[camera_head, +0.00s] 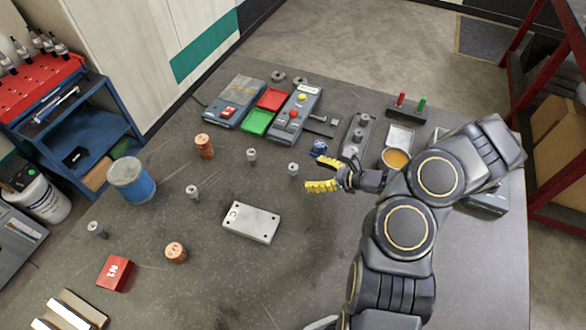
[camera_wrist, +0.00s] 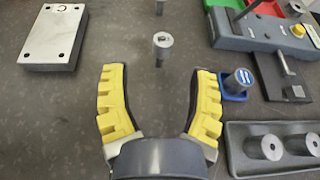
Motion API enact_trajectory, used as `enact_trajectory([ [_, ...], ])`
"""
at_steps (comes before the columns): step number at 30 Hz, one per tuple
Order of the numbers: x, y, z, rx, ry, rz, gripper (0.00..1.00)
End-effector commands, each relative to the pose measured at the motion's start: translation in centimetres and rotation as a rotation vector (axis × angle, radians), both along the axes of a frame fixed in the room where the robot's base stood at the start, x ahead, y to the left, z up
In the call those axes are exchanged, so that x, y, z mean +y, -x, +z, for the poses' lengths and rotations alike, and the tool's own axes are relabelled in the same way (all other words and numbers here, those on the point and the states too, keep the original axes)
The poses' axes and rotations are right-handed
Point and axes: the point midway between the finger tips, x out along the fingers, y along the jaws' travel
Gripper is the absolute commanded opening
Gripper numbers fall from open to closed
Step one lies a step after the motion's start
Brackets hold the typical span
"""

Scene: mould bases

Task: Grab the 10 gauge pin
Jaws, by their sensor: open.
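Several short grey metal pins stand apart on the dark table; I cannot read any size mark on them, so I cannot tell which is the 10 gauge pin. The nearest grey pin (camera_head: 293,170) stands just beyond my fingertips, and in the wrist view this pin (camera_wrist: 162,46) is upright, ahead of the gap between the fingers. My gripper (camera_head: 312,173) is open and empty, its yellow fingers spread; it also shows in the wrist view (camera_wrist: 159,74). Other grey pins stand farther off: one behind (camera_head: 252,156), one left (camera_head: 192,192), one far left (camera_head: 97,230).
A grey plate with holes (camera_head: 251,223) lies front left of the gripper. A blue-capped piece in a small blue holder (camera_wrist: 238,82) and a grey tray of cylinders (camera_wrist: 235,150) are close on the right. Copper cylinders (camera_head: 204,146) (camera_head: 175,252) stand left. Table between is clear.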

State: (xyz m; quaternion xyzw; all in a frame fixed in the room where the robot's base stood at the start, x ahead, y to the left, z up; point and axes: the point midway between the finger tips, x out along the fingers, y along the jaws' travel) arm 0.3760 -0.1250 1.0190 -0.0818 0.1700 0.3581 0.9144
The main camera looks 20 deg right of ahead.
Motion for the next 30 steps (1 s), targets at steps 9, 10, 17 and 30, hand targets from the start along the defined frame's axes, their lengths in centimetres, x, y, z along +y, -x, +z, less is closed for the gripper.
enact_trajectory([
  [9,0.3,-0.8,-2.0,0.031,-0.011,-0.044,0.59],
  [10,0.4,-1.0,-2.1,0.031,-0.011,-0.045,0.59],
  [17,2.4,-2.7,-3.1,0.032,-0.013,-0.041,0.59],
  [30,4.0,-4.8,-4.2,0.030,-0.010,-0.047,0.59],
])
